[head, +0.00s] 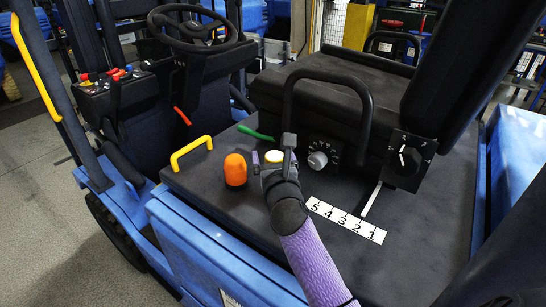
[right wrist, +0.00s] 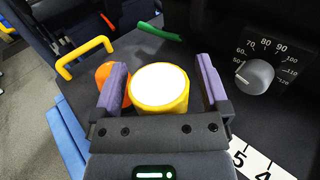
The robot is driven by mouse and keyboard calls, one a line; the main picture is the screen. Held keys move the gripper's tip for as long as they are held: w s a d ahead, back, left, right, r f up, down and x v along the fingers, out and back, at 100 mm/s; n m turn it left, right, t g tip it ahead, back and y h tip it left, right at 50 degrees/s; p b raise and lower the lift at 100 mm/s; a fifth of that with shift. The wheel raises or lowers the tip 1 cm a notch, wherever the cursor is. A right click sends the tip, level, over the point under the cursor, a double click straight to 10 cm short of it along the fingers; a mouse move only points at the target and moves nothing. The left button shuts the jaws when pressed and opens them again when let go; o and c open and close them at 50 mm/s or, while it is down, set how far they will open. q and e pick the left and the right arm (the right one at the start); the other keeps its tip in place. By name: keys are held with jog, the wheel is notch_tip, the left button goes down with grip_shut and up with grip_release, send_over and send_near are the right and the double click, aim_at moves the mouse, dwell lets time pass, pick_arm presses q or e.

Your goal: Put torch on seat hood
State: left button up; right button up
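The torch (head: 274,156) is a short yellow cylinder with a round white face. In the right wrist view the torch (right wrist: 160,88) stands between the two purple fingers, with its white face up and a narrow gap on each side. My right gripper (head: 273,160) is open around it, low over the seat hood. The seat hood (head: 215,197) is the flat dark panel in front of the seat. The torch's lower part is hidden, so I cannot tell for sure that it touches the hood. My left gripper is not in view.
An orange dome (head: 235,170) stands on the hood just left of the torch. A yellow handle (head: 191,152), a green lever (head: 256,133), a dial (head: 318,160) and a numbered strip (head: 345,220) are nearby. The seat's black armrest loop (head: 328,78) rises behind. The hood's front left is clear.

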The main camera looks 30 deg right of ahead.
jog(key=shift+r, duration=0.2)
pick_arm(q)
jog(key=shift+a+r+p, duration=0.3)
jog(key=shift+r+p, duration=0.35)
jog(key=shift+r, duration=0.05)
pick_arm(e)
jog(key=v, duration=1.2)
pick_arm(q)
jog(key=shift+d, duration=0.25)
pick_arm(e)
jog(key=shift+f, duration=0.1)
